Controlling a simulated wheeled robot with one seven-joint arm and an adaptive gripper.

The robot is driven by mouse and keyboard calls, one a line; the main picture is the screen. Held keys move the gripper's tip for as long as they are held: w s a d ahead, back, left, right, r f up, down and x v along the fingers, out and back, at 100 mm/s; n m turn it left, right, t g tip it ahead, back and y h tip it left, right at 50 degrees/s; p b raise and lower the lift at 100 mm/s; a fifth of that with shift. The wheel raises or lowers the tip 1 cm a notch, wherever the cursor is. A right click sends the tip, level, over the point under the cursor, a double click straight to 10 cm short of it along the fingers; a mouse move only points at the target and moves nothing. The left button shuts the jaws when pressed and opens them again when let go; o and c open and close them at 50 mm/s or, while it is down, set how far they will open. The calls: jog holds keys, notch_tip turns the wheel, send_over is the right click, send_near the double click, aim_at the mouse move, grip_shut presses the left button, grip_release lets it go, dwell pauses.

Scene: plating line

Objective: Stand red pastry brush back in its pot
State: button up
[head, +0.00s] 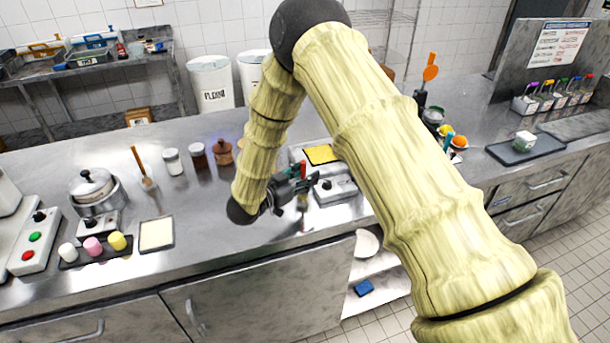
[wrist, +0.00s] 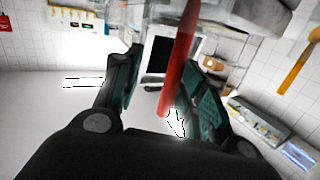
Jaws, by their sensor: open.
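The red pastry brush shows in the wrist view as a red handle (wrist: 178,68) running down between my fingers, nearer the right one. In the head view a small red piece (head: 303,169) shows at my gripper, and the rest is largely hidden by the fingers. My gripper (head: 297,184) is above the counter, near its front edge and left of a small grey device. In the wrist view my gripper (wrist: 164,80) has its two teal-padded fingers apart, one on each side of the handle. Contact with the handle cannot be told. I cannot make out the brush's pot for certain.
The grey device (head: 335,190) with a black knob stands close right of my gripper. A yellow pad (head: 321,154) lies behind it. Jars (head: 198,155) and a wooden-handled tool (head: 139,161) stand to the left. The counter (head: 200,215) left of my gripper is clear.

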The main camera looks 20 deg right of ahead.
jog(key=v, duration=1.2)
dwell(0.5)
